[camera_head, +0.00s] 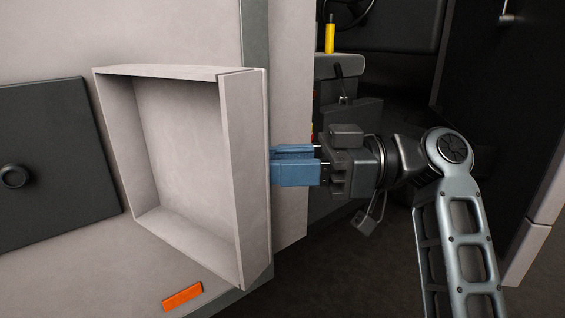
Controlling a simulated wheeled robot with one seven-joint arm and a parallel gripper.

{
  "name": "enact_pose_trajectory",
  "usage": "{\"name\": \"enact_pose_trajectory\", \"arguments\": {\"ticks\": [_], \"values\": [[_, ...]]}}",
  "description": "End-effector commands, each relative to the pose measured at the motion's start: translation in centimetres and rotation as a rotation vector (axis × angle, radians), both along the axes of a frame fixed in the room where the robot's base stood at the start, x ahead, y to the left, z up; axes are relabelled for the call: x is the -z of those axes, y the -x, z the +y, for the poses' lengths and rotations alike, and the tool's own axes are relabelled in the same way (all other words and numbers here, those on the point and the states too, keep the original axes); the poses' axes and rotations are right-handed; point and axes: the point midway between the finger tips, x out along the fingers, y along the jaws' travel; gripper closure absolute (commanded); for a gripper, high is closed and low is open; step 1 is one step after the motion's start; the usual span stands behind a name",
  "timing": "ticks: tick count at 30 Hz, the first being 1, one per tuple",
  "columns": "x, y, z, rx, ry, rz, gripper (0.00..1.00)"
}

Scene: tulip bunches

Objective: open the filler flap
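A pale, shallow, tray-shaped flap (188,145) stands out from the pale vehicle body, its hollow side facing me. It looks like the filler flap swung open. To its left is a dark square panel (55,140) with a round dark cap (14,176) at the picture's left edge. My gripper (272,163) comes from the right, with its blue fingertips at the flap's right outer edge. I cannot tell whether they touch it. The two fingers look close together, but their tips are partly hidden and the gap is unclear.
An orange marker (182,297) is on the body below the flap. Behind my gripper is an open cab with a steering wheel (350,14) and a yellow upright piece (330,36). A dark door (510,110) stands at the right. The floor between is dark.

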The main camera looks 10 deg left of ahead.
Motion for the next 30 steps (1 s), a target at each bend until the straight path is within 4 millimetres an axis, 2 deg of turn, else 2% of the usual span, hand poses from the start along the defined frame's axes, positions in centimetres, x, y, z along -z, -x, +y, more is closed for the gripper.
{"name": "enact_pose_trajectory", "arguments": {"ticks": [1, 2, 3, 6, 9, 15, 30], "values": [[-0.25, 0.75, 2.07, -0.022, 0.004, -0.004, 1.0], [-0.25, 0.75, 2.07, -0.022, 0.004, -0.004, 0.66], [-0.26, 0.75, 2.07, -0.021, 0.004, -0.004, 0.62], [-0.25, 0.76, 2.08, -0.022, 0.004, -0.005, 0.37], [-0.23, 0.76, 2.08, -0.022, 0.004, -0.005, 0.27], [-0.18, 0.77, 2.07, -0.021, 0.004, -0.004, 0.25], [-0.07, 0.77, 2.07, -0.021, 0.005, -0.001, 0.33]]}}
